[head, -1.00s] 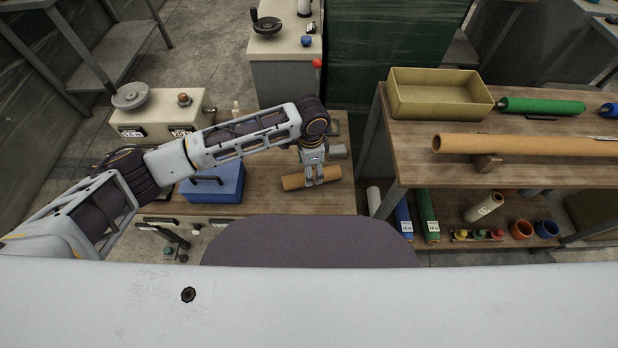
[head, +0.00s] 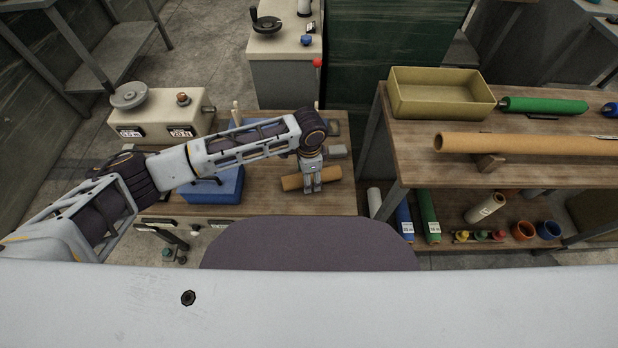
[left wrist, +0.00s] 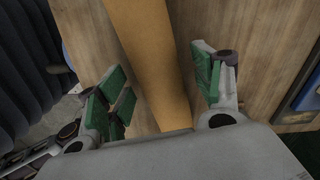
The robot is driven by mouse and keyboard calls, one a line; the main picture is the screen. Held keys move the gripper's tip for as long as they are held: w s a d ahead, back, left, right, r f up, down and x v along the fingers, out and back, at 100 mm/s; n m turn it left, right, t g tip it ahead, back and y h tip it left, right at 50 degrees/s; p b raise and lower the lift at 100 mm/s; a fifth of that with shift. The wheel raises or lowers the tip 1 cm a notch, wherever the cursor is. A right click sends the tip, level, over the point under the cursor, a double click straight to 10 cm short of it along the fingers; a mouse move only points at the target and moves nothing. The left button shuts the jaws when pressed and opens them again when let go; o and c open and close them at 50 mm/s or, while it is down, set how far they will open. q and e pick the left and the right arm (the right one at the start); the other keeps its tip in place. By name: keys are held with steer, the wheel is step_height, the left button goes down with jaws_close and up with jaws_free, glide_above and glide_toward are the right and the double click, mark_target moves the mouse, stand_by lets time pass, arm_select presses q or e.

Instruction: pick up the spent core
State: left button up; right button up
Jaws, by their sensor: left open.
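The spent core, a tan cardboard tube (head: 294,181), lies on the wooden bench top in front of me. My right gripper is not in view.
A blue box (head: 215,186) sits left of the tube on the bench (head: 262,204). A grey part (head: 336,151) lies behind the gripper. At right, a taller table holds a yellow tray (head: 440,100), a green roll (head: 542,106) and a long brown tube (head: 540,145).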

arm_select(q)
steer(key=c, duration=1.2)
steer(key=shift+r, duration=0.1)
steer(key=shift+r, duration=0.85)
steer(key=shift+r+p, duration=1)
steer(key=shift+r, duration=3.1)
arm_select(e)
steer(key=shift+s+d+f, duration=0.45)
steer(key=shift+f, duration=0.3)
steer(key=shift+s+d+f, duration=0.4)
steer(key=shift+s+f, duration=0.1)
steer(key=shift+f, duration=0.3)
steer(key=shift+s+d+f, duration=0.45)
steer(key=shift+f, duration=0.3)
